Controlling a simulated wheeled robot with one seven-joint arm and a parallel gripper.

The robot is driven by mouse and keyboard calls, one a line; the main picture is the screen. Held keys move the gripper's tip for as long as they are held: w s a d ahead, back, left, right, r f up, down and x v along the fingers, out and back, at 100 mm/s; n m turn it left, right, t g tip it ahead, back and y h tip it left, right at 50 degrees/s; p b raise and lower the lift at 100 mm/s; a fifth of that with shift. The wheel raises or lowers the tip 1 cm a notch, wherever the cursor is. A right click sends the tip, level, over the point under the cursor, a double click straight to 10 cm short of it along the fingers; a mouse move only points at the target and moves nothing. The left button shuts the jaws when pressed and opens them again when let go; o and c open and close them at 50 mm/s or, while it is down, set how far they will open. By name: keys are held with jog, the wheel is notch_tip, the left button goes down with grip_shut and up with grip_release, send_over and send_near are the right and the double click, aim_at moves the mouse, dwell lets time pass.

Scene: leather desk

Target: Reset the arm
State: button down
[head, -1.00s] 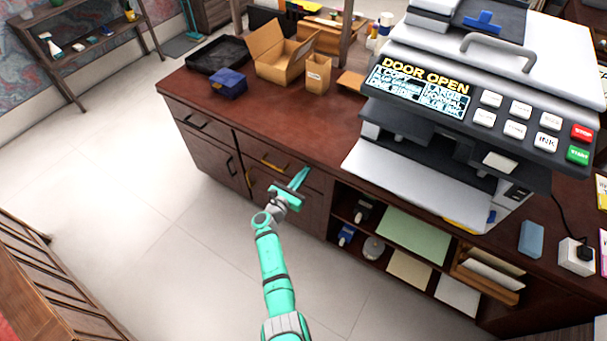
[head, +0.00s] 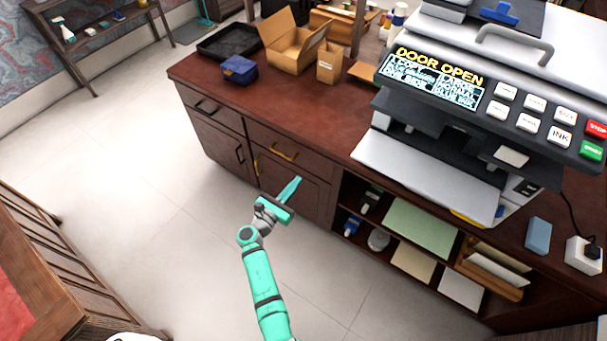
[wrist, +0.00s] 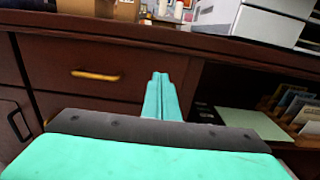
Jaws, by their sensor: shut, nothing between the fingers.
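My gripper (head: 291,187) is teal with a dark base and hangs in front of the desk's drawers. Its two fingers lie together with nothing between them, and they also show together in the wrist view (wrist: 162,92). My arm reaches up from the bottom of the head view. The gripper appears apart from the drawer with the gold handle (head: 284,154), though the exact gap cannot be told. In the wrist view that handle (wrist: 95,75) is left of the fingers.
The desk (head: 310,108) carries a blue box (head: 239,70), an open cardboard box (head: 294,48), a black tray (head: 228,41) and a large printer showing "DOOR OPEN" (head: 437,75). Open shelves (head: 340,215) hold papers. A wooden cabinet (head: 50,265) stands lower left. The floor between is clear.

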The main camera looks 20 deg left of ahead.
jog(key=shift+s+a, duration=0.2)
jog(key=shift+s, duration=0.9)
jog(key=shift+f, duration=0.1)
